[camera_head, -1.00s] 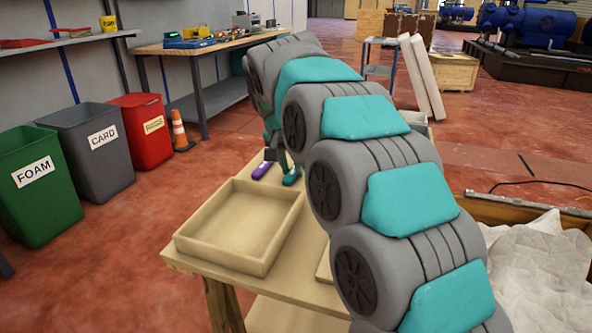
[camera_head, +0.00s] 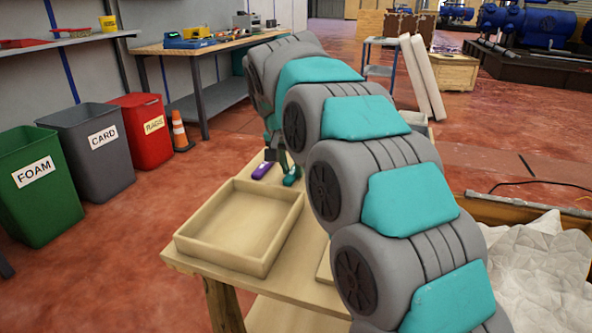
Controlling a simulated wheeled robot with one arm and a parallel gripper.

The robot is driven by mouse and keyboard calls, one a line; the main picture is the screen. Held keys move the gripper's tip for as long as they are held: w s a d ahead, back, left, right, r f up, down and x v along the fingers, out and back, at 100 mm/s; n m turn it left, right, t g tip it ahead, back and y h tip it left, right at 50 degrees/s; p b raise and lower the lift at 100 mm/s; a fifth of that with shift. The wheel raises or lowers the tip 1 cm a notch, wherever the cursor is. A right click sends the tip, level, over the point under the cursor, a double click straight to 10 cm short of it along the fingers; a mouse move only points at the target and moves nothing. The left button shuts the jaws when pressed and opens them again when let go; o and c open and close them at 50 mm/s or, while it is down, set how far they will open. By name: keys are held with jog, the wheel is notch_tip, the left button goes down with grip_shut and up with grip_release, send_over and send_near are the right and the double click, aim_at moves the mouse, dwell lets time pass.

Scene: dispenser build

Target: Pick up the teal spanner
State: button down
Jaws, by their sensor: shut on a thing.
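The teal spanner (camera_head: 292,175) lies at the far part of the wooden table, just right of a purple tool (camera_head: 263,170). Only its near end shows; the rest is hidden behind my gripper and arm. My gripper (camera_head: 280,161) points down at the far end of the spanner and is shut on it. The fingertips are small and dark, and partly covered by my arm. The spanner appears to be at table height; I cannot tell whether it touches the top.
An empty, shallow wooden tray (camera_head: 188,238) stands on the near left of the table (camera_head: 205,265). My arm hides much of the table's right side. A crate with crumpled white sheeting (camera_head: 545,265) is at right. Foam, card and red bins stand on the floor at left.

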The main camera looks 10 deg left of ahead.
notch_tip(320, 180, up, 10)
jog(key=shift+f, duration=0.15)
dwell(0.8)
dwell(0.4)
jog(key=c, duration=1.2)
grip_release()
grip_shut()
